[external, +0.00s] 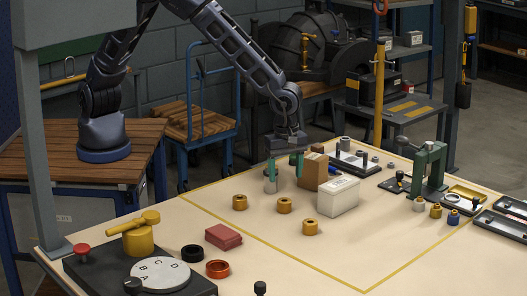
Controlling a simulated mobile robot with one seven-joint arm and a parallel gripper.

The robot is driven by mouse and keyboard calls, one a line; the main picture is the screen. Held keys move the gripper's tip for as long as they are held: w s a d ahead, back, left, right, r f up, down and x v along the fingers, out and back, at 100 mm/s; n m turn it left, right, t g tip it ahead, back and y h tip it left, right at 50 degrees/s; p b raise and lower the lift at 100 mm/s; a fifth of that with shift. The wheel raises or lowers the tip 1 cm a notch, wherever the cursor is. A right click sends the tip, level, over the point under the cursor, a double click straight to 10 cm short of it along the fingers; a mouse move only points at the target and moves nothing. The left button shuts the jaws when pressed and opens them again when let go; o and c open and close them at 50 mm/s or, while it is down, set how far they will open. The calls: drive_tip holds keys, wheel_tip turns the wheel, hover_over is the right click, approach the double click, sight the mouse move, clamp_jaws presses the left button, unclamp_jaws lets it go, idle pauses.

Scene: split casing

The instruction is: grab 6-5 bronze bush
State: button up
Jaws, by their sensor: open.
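Three short bronze-coloured bushes stand on the pale bench top: one at left (240,202), one in the middle (284,206) and one nearer the camera at right (310,228). Each has a dark bore. No size marking is readable, so I cannot tell which is the 6-5 bush. My gripper (285,168) points down with its green fingers apart, behind the middle bush. Nothing shows held between the fingers. A grey cylinder (270,186) stands at the left finger; I cannot tell whether they touch.
A brown carton (312,172) and a white box (338,197) stand close right of my gripper. A green press (430,168) and trays are further right. A red block (223,237), black and red rings and a lettered dial (160,275) are at front left. The front middle is clear.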

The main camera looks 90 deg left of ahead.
sight(284, 201)
drive_tip(key=f, duration=0.9)
drive_tip(key=shift+s+d+f, duration=0.1)
drive_tip(key=shift+d+f, duration=0.1)
drive_tip(key=shift+d, duration=0.05)
drive_tip(key=shift+c, duration=0.4)
drive_tip(key=shift+r, duration=0.1)
drive_tip(key=c, duration=1.2)
